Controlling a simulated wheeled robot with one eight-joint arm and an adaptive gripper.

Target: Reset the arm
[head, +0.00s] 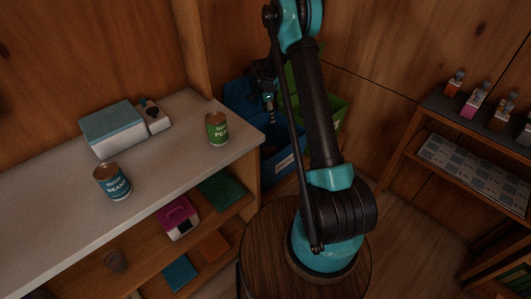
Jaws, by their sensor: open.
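My arm, dark with teal joints, stands on a teal base on a round wooden top at the centre of the head view. Its lower link rises and leans to the left, and the arm leaves the picture at the top edge. No object is seen held by the visible part of the arm.
The counter (60,215) at left bears a bean can (112,182), a pea can (217,129) and a white-and-teal box (112,130). A shelf (435,106) with bottles stands right.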

